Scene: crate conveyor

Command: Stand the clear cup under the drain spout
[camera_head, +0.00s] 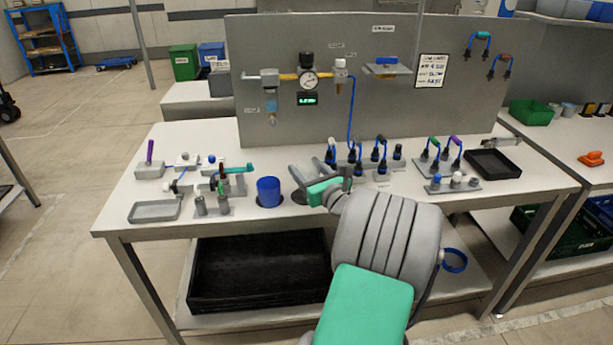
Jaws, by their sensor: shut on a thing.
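My gripper (301,184) is low over the middle of the table, to the right of a blue cup (268,191). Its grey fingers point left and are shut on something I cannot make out. I cannot pick out a clear cup; one between the fingers would be hard to see at this size. A small bowl with a downward outlet (271,114), perhaps the drain spout, hangs under the left end of the air line on the grey panel. It is above and behind the blue cup, well apart from my gripper.
The table (120,210) holds a grey tray (155,211) and small fittings at left. Several blue-hosed fittings (378,155) stand behind and right of my gripper. A black tray (494,164) lies at right. A gauge (309,79) sits on the panel (260,50).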

